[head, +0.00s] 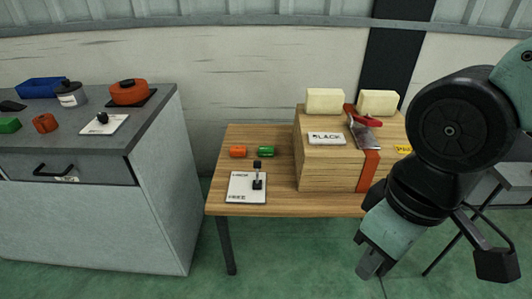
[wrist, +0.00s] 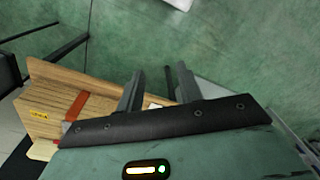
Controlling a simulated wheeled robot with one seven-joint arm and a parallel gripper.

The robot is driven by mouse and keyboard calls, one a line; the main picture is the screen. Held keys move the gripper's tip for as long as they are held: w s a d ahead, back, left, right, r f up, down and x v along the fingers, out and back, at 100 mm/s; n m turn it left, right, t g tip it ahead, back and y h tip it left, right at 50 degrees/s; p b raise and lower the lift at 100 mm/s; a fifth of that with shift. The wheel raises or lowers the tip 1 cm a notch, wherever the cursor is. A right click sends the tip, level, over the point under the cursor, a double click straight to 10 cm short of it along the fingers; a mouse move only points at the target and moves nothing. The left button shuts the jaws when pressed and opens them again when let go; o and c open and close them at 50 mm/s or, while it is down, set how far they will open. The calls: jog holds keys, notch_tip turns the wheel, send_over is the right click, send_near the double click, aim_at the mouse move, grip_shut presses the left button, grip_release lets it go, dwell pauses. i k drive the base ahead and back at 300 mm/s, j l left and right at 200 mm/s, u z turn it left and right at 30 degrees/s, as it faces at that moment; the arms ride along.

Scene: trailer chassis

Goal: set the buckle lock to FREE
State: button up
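A white plate (head: 240,190) with small lettering, apparently LOCK at the top and FREE at the bottom, lies at the front left of the wooden table. A black lever (head: 258,184) stands on it, its knob up near the plate's upper right; I cannot tell which setting it holds. An orange strap (head: 369,170) runs over the wooden crate (head: 318,170), with a red-handled metal buckle (head: 365,131) on top. My gripper (head: 370,266) hangs in front of the table's right side, well apart from the plate. In the wrist view my gripper (wrist: 160,70) is open and empty.
An orange piece (head: 237,151) and a green piece (head: 265,151) lie behind the plate. A white SLACK sign (head: 327,138) and two pale blocks sit on the crate. A grey cabinet (head: 90,215) stands left. The floor in front is clear.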

aim_at(257, 164)
jog(key=i+u, duration=0.3)
jog(key=i, duration=0.15)
jog(key=i+u, duration=0.3)
jog(key=i, duration=0.2)
